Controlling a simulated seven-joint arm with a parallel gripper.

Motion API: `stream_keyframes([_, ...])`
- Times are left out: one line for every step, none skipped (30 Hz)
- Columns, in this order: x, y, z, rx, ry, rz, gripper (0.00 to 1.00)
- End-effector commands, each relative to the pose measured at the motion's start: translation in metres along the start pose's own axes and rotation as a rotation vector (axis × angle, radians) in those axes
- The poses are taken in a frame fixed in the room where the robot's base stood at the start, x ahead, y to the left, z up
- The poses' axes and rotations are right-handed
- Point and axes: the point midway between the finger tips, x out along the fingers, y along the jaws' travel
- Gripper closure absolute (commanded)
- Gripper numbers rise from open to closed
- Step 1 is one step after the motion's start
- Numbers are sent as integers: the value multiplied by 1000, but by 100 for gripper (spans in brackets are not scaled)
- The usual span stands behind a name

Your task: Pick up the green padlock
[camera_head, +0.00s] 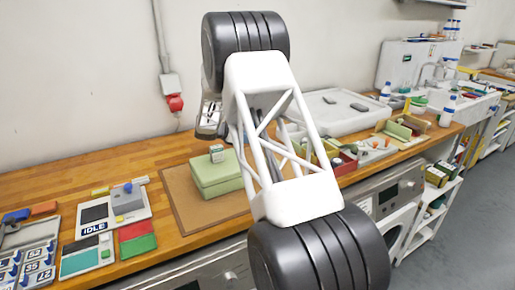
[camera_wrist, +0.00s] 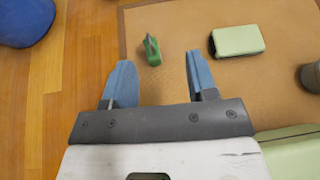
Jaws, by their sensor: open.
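The green padlock (camera_wrist: 154,57) lies on the brown mat (camera_wrist: 180,20) in the wrist view, with its grey shackle towards the top of the picture. My gripper (camera_wrist: 159,62) is open, with its two blue fingers spread wide. In the picture the padlock shows between the fingertips, a little nearer the left one. Nothing is held. I cannot tell how high the fingers are above the mat. In the head view I cannot make out the padlock; my arm covers much of the mat there.
A pale green case (camera_wrist: 238,40) lies right of the padlock. A dark grey round object (camera_wrist: 311,76) is at the right edge, and a larger green box (camera_wrist: 290,153) is lower right. A blue object (camera_wrist: 27,20) is upper left. Bare wood lies left of the mat.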

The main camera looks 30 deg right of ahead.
Motion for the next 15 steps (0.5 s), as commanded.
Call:
stream_keyframes([6, 7, -4, -19, -12, 0, 47])
stream_keyframes([8, 10, -6, -28, -19, 0, 47])
stream_keyframes([10, 14, -8, -39, -28, 2, 47])
stream_keyframes([12, 16, -8, -46, -33, 2, 47])
stream_keyframes([13, 18, -9, -52, -37, 3, 47])
stream_keyframes([15, 20, -10, -58, -41, 3, 47])
stream_keyframes([16, 21, -11, -62, -44, 3, 47])
stream_keyframes([17, 22, -12, -65, -46, 3, 47])
stream_keyframes([17, 23, -12, -68, -48, 4, 47])
stream_keyframes([18, 23, -12, -69, -49, 4, 47])
stream_keyframes([18, 23, -12, -69, -49, 4, 47])
stream_keyframes([18, 23, -12, -70, -49, 4, 47])
stream_keyframes([18, 23, -12, -70, -49, 4, 47])
stream_keyframes([18, 23, -12, -69, -49, 4, 47])
stream_keyframes([18, 23, -12, -69, -49, 4, 47])
